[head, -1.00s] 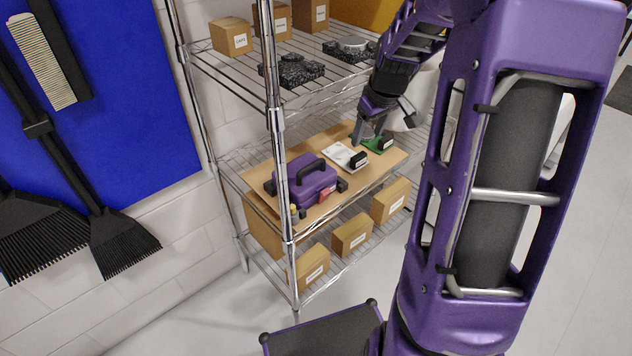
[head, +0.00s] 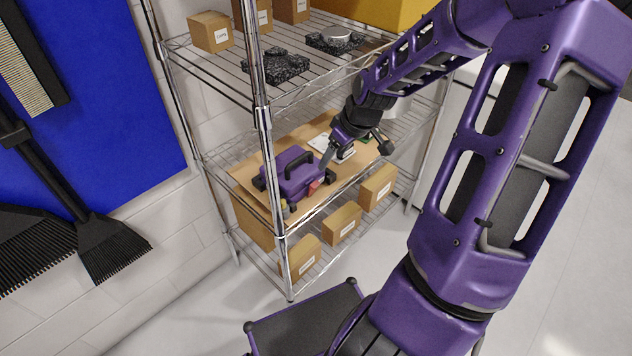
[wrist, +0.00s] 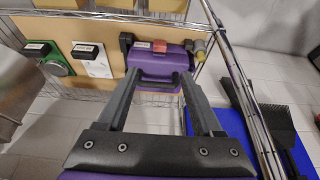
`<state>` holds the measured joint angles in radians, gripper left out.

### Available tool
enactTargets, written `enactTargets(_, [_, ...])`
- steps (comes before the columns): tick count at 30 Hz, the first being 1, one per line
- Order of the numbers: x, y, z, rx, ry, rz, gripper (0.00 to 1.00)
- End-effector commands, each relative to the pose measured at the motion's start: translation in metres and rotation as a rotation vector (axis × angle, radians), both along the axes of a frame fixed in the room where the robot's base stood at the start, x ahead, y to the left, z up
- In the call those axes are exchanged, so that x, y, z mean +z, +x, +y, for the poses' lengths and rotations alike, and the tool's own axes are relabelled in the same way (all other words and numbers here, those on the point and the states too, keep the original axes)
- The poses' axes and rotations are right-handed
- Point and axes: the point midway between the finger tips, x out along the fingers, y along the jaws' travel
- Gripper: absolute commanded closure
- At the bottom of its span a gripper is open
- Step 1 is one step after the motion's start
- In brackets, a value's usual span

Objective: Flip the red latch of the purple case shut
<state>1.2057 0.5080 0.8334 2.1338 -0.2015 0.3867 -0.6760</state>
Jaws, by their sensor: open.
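The purple case (head: 288,178) sits on the wooden board on the middle shelf, with its black handle up. Its red latch (head: 314,187) is on the side at the right; it also shows in the wrist view (wrist: 160,46) at the case's far edge. I cannot tell the latch's angle well. My gripper (head: 327,155) is open and empty, just right of the case and above the board. In the wrist view its two fingers (wrist: 162,73) frame the case from apart, with the latch beyond the tips.
A white plate with a black block (wrist: 92,60) and a green one with a black block (wrist: 58,57) share the board (head: 325,203). A chrome shelf post (head: 265,130) stands in front at the left. The shelf above (head: 300,85) holds boxes and black speckled pieces.

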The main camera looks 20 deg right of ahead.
Motion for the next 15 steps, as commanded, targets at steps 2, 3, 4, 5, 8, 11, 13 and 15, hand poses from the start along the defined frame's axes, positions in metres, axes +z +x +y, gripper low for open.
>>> enactTargets(2, [-0.014, 0.006, 0.004, 0.004, 0.003, 0.002, 0.32])
enactTargets(3, [-0.021, 0.008, 0.005, 0.005, 0.003, 0.002, 0.32])
enactTargets(4, [-0.026, 0.010, 0.006, 0.005, 0.003, 0.002, 0.32])
enactTargets(5, [-0.032, 0.012, 0.007, 0.006, 0.003, 0.003, 0.32])
enactTargets(8, [-0.055, 0.020, 0.010, 0.004, 0.002, 0.003, 0.32])
enactTargets(11, [-0.076, 0.028, 0.013, 0.004, 0.002, 0.002, 0.32])
enactTargets(13, [-0.089, 0.034, 0.014, 0.004, 0.001, 0.002, 0.32])
enactTargets(15, [-0.101, 0.038, 0.016, 0.003, 0.002, 0.002, 0.32])
